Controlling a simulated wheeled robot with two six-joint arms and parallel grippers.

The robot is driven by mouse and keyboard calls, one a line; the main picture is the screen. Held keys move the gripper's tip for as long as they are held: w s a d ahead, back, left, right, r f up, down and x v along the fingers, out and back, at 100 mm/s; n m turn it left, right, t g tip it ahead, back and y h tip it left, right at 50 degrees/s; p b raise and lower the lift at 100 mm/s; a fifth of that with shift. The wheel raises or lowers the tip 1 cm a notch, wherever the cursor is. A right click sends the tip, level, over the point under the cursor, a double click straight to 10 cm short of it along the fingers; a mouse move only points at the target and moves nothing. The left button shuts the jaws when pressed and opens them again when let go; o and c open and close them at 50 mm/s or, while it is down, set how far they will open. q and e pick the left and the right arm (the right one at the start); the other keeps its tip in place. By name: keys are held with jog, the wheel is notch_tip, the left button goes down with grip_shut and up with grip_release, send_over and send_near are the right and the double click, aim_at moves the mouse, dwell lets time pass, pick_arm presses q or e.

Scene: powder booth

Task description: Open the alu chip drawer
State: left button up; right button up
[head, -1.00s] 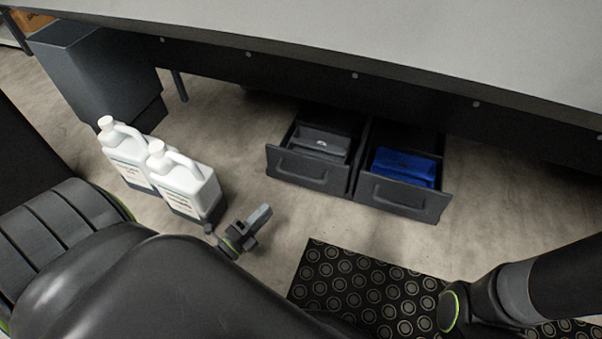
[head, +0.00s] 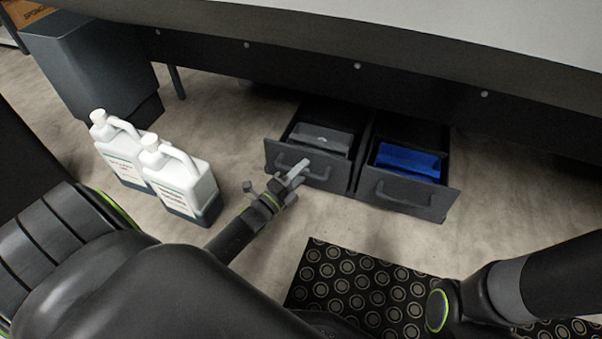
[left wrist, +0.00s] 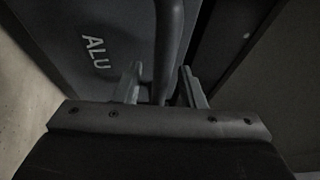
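The alu chip drawer (head: 283,168) is the left of two dark drawers under the bench. It stands out from the bench, with a grey item (head: 322,138) inside. The left wrist view shows the letters ALU on its front (left wrist: 95,52). Its bar handle (left wrist: 170,40) runs between the fingertips of my left gripper (left wrist: 160,88). The fingers are apart, with a gap visible beside the bar. In the head view my left gripper (head: 295,173) is at this drawer's front, partly covering the handle. My right gripper is not in view; only part of my right arm shows.
The right drawer (head: 408,194) also stands out and holds a blue item (head: 409,160). Two white jugs (head: 182,180) stand on the floor at the left. A black mat (head: 355,290) with rings lies in front. Bare floor separates jugs and drawers.

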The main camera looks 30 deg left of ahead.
pick_arm(q)
grip_shut()
dwell(0.3)
